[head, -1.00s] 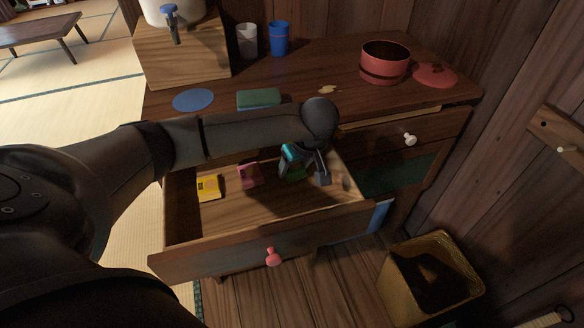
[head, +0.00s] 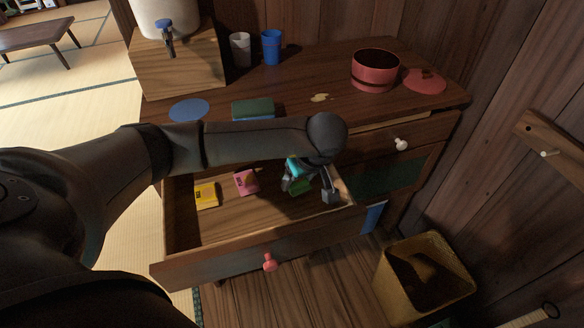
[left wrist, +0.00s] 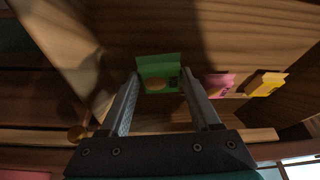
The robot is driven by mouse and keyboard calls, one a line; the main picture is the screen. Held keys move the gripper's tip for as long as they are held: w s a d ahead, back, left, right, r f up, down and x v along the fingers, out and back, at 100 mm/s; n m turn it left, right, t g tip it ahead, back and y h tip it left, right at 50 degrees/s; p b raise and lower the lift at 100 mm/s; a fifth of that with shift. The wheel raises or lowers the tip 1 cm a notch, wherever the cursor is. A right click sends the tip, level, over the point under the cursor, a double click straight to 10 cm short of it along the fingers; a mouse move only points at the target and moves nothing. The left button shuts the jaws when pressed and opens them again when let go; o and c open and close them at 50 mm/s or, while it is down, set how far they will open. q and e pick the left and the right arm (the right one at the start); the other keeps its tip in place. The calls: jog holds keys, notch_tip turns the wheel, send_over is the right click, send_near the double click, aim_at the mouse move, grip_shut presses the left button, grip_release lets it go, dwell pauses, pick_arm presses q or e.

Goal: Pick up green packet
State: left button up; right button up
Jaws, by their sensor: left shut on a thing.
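The green packet (head: 299,188) is inside the open drawer (head: 215,262), at the right of the other packets. It also shows in the left wrist view (left wrist: 158,72), between the two finger ends. My left gripper (head: 308,190) reaches down into the drawer from above and is shut on the green packet. In the head view the arm and fingers hide part of the packet. I cannot tell whether the packet touches the drawer bottom. My right gripper is not in view.
A pink packet (head: 247,182) and a yellow packet (head: 206,195) lie in the drawer to the left. The drawer walls surround the gripper. The desk top above holds a red pot (head: 375,72), cups and a green block (head: 253,109). A bin (head: 385,285) stands at the lower right.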

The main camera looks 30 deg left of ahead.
aim_at(298, 182)
pick_arm(q)
notch_tip(298, 182, up, 13)
jog(key=p, duration=0.3)
jog(key=shift+a+p, duration=0.15)
jog(key=shift+p, duration=0.15)
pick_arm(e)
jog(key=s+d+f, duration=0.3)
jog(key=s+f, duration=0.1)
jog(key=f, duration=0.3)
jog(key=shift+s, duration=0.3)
